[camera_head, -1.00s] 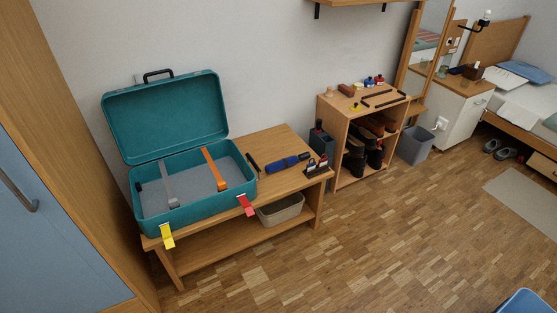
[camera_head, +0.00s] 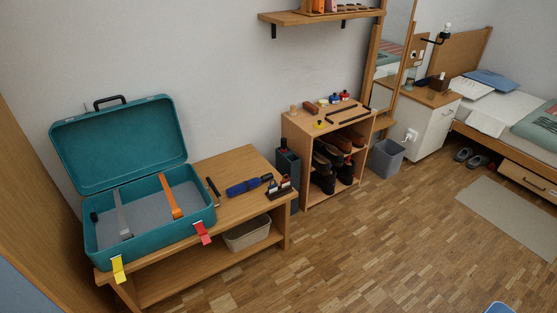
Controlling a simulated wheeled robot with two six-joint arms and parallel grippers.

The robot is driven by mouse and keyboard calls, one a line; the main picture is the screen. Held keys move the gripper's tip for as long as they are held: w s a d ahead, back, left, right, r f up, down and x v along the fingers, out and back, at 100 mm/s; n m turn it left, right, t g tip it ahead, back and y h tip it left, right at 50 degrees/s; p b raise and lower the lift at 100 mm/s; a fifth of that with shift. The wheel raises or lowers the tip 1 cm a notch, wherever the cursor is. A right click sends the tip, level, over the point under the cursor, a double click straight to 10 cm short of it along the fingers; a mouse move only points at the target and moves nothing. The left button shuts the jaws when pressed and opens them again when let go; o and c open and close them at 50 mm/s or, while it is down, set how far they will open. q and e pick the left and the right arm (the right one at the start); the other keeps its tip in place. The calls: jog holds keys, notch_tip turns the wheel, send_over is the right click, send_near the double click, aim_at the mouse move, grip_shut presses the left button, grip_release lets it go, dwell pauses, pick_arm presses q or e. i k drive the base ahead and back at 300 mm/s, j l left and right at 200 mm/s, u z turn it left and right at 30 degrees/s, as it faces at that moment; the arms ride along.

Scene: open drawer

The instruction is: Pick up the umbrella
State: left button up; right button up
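A short blue folded umbrella (camera_head: 248,186) with a dark handle end lies on the wooden bench (camera_head: 222,208), right of the open teal suitcase (camera_head: 202,218). A thin black stick-like item (camera_head: 213,187) lies between the suitcase and the umbrella. A small dark rack with little bottles (camera_head: 279,187) stands just right of the umbrella, close to its end. Neither of my grippers is in view.
A grey bin (camera_head: 248,234) sits on the bench's lower shelf. A dark upright container (camera_head: 287,165) stands between the bench and the shoe shelf (camera_head: 299,132). A wall shelf (camera_head: 300,17) hangs above. The parquet floor (camera_head: 350,265) in front is clear.

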aim_at(246, 186)
jog(key=i+l, duration=0.2)
jog(key=i, duration=0.3)
jog(key=i+l, duration=0.15)
jog(key=i, duration=0.3)
jog(key=i+l, duration=0.2)
jog(key=i, duration=0.3)
jog(key=z, duration=0.25)
jog(key=k+j+z, duration=0.2)
jog(key=z, duration=0.25)
jog(key=k+j+z, duration=0.25)
jog(key=z, duration=0.25)
jog(key=k+j+z, duration=0.25)
jog(key=z, duration=0.2)
